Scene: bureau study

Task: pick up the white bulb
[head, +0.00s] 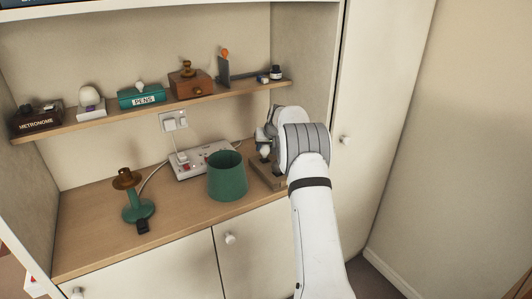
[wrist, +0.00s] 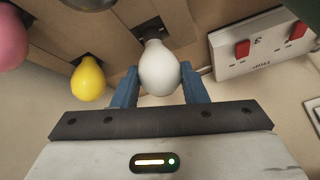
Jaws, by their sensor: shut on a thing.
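The white bulb (wrist: 158,68) is between the two blue fingers of my gripper (wrist: 159,82) in the wrist view, and the gripper is shut on it. Its narrow end points at a dark socket or hole (wrist: 149,27) in a wooden block (wrist: 118,22). I cannot tell whether its base still sits in that socket. In the head view the wooden block (head: 262,174) stands at the right end of the desk top, and my arm hides most of it and the gripper's fingers.
A yellow bulb (wrist: 88,80) and a pink bulb (wrist: 10,38) sit at the block beside the white one. A green lampshade (head: 227,177) and a white power strip (head: 200,160) stand close to the left. A green lamp base (head: 138,208) stands farther left. A shelf (head: 150,113) runs above.

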